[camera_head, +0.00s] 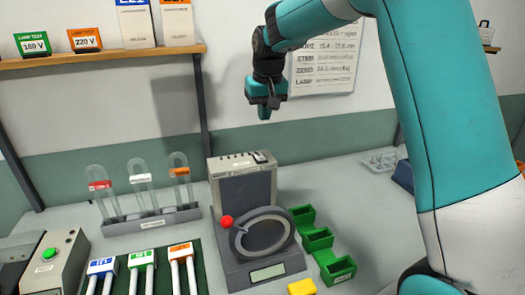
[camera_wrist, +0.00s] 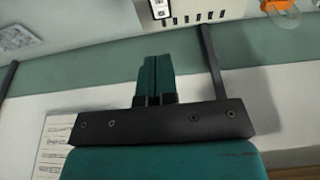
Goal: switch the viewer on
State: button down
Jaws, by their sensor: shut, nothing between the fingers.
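The viewer (camera_head: 241,192) appears to be the grey upright box behind a round ring (camera_head: 263,234) on a grey base with a small display. A red ball knob (camera_head: 227,221) sits at the ring's left. In the wrist view, part of the pale box top (camera_wrist: 205,12) shows at the upper edge. I cannot tell the switch's position. My gripper (camera_head: 264,114) hangs above the box, apart from it, shut and empty; its teal fingers (camera_wrist: 155,78) are together in the wrist view.
A rack of glass tubes (camera_head: 152,222) stands left of the viewer. Green bins (camera_head: 318,238) and a yellow block (camera_head: 302,287) are to its right and front. A control box with a green button (camera_head: 49,254) is at far left. A shelf (camera_head: 110,58) juts from the wall.

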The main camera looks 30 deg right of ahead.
aim_at(262, 159)
jog(key=p+x, duration=0.1)
jog(key=x, duration=0.3)
jog(key=s+p+x, duration=0.1)
jog(key=p+x, duration=0.1)
jog(key=x, duration=0.2)
jog(key=p+x, duration=0.1)
jog(key=x, duration=0.3)
jog(key=shift+s+a+f+p, duration=0.15)
jog(key=shift+f+p, duration=0.2)
jog(key=shift+f, duration=0.25)
